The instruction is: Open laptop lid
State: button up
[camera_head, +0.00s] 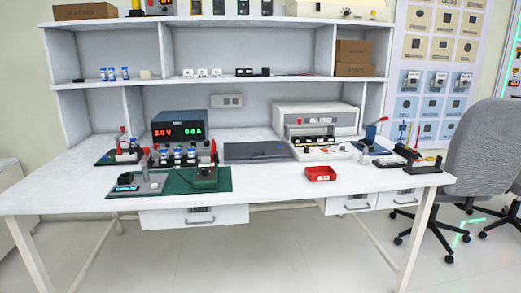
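A flat dark grey slab, which looks like a closed laptop (258,152), lies near the middle of the white workbench (270,178) in the head view. Its lid appears to be down flat, and fine details such as the hinge are too small to tell. It sits between the power supply on the left and a white machine on the right. My gripper is not in view, and nothing touches the laptop.
A power supply (180,128) with red and green digits stands left of the laptop. A green mat (208,186) with small devices lies in front left. A white machine (318,120) stands right, a red tray (320,174) nearer. A grey chair (480,150) stands at right.

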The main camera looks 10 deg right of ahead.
aim_at(264, 149)
jog(key=i+j, duration=0.1)
jog(key=i, duration=0.65)
jog(key=i+j, duration=0.1)
jog(key=i, duration=1.45)
jog(key=j+z, duration=0.05)
